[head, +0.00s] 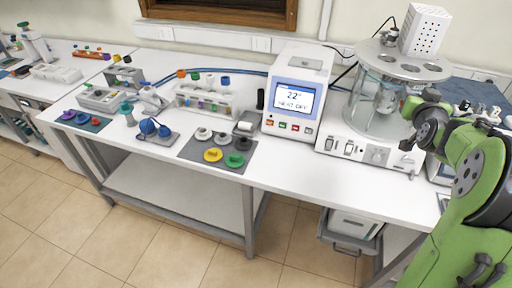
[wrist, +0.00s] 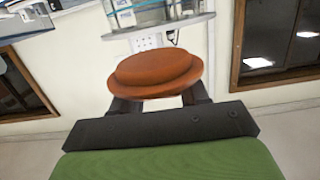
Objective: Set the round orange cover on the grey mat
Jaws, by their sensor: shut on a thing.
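The round orange cover (wrist: 155,72) is held in my gripper (wrist: 158,100) in the wrist view. The two dark fingers reach its near edge, one on each side. The cover cannot be made out in the head view, where my arm is at the right beside the glass bath. The grey mat (head: 188,154) lies on the middle of the bench in the head view, well to the left of my arm. On it sit a yellow cover (head: 213,155), a green cover (head: 235,160) and several white, grey and dark ones.
The glass bath (head: 372,105) with its round metal top stands close to my arm. A display unit (head: 293,95) stands between it and the mat. A tube rack (head: 203,100) is behind the mat. A blue-capped item (head: 150,128) sits left of it. Bare bench lies right of the mat.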

